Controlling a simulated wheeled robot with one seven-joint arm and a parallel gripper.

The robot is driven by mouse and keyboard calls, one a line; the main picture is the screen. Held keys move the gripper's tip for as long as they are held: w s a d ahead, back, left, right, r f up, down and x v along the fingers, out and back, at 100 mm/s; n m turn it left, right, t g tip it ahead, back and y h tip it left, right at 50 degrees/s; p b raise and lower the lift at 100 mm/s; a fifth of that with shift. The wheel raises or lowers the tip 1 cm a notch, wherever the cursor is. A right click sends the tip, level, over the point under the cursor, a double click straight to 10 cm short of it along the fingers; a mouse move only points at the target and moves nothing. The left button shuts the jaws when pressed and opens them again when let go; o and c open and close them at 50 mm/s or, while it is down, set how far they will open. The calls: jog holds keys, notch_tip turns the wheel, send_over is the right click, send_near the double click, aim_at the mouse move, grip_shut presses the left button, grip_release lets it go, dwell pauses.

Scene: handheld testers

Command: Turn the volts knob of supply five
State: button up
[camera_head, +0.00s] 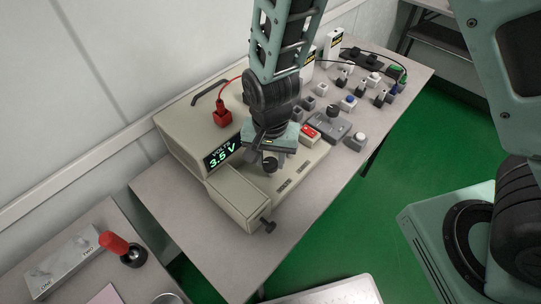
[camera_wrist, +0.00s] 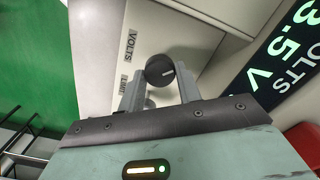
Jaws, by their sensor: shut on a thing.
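The power supply (camera_head: 236,208) is a beige box on the table with a green display (camera_head: 222,152) reading 3.5 V. Its black volts knob (camera_wrist: 160,70), with a white pointer line, is on the sloping panel beside a VOLTS label; it also shows in the head view (camera_head: 270,164). My gripper (camera_wrist: 160,84) is over the panel with its two grey fingers shut on the knob, one on each side. A second round part below the knob, near another label, is mostly hidden by my gripper. No number five is readable on the supply.
A red plug (camera_head: 222,117) with a cable stands on the supply's top. A red rocker switch (camera_head: 309,133) and several small switch boxes lie to the right. A dark clamp-like knob (camera_head: 267,226) sticks out at the front. A red-handled joystick (camera_head: 116,244) is at lower left.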

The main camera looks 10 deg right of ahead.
aim_at(270, 162)
jog(key=n+p, duration=0.1)
jog(key=n, duration=0.4)
jog(key=shift+n, duration=0.4)
jog(key=n, duration=0.5)
jog(key=shift+a+p, duration=0.1)
jog(key=shift+p, duration=0.25)
jog(key=shift+n, duration=0.3)
jog(key=o, duration=1)
notch_tip(270, 162, up, 17)
jog(key=shift+r, duration=0.2)
